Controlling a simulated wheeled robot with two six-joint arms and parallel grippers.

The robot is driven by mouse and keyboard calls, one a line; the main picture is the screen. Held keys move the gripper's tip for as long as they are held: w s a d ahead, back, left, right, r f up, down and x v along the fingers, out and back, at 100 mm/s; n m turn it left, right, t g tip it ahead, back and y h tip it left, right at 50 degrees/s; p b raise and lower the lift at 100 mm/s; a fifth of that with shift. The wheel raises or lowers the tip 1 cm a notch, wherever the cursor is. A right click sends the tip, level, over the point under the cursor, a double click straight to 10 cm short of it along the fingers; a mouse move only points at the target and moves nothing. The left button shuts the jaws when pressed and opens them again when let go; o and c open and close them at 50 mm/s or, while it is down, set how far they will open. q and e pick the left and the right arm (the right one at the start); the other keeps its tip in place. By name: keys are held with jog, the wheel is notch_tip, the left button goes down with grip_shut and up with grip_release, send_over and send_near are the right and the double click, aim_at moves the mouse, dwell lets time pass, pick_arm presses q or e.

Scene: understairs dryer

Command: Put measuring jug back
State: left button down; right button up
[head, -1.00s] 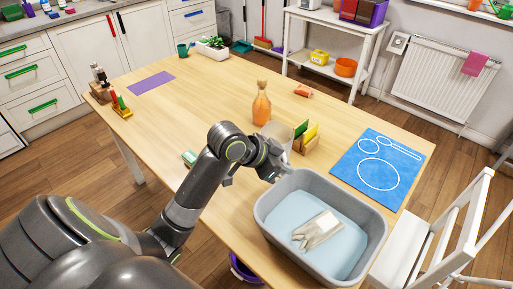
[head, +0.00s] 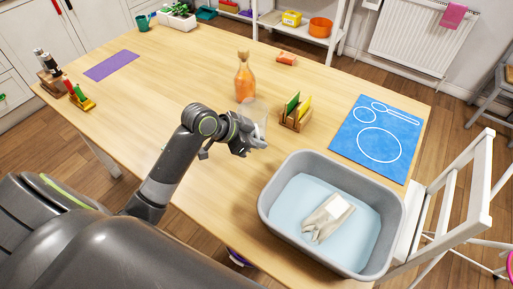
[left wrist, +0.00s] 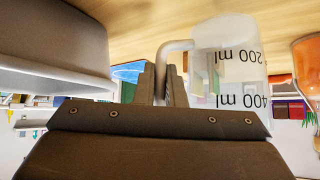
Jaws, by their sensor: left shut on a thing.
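The clear measuring jug (head: 256,110) is near the middle of the wooden table, just in front of the orange bottle (head: 245,78). My left gripper (head: 256,143) is on its near side. In the left wrist view the jug (left wrist: 230,70) appears upside down, with 200 ml and 400 ml marks. The left gripper (left wrist: 162,88) is shut on its handle (left wrist: 172,52) there. I cannot tell whether the jug's base touches the table. My right gripper is not in view.
A grey tub (head: 275,218) with pale blue water and a cloth-like item stands at the near right. A small wooden holder (head: 293,122) is right of the jug. A blue mat (head: 345,135) with white outlines lies further right.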

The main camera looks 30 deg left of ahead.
pick_arm(q)
notch_tip(320, 180, down, 3)
jog(key=shift+f, duration=0.6)
jog(key=c, duration=1.5)
grip_release()
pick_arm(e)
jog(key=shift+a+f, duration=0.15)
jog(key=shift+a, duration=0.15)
